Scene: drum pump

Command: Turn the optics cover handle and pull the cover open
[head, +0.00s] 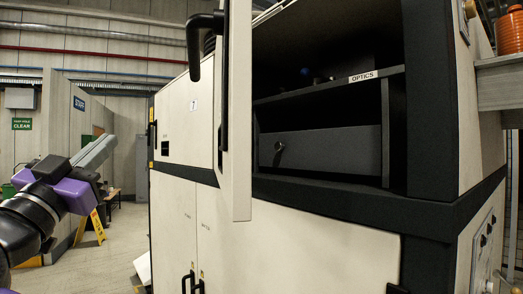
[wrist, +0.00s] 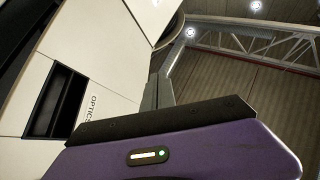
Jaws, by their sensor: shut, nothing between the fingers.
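In the head view the optics cover (head: 237,150) stands swung out from the cabinet, seen nearly edge-on. A black handle (head: 204,22) sticks out from its left side near the top. To its right the compartment is open, with a shelf labelled OPTICS (head: 363,76) inside. My gripper (head: 108,143) is at the far left, apart from the cover and handle, its grey fingers shut and empty. In the wrist view its purple body fills the bottom, and a grey finger part (wrist: 158,90) shows above. A white panel marked OPTICS (wrist: 93,106) is at the left there.
The big white and black cabinet (head: 310,228) fills the middle and right. A dark drawer front (head: 325,147) with a round knob sits below the shelf. A yellow floor sign (head: 97,226) stands behind my arm. Open floor (head: 120,255) lies left of the cabinet.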

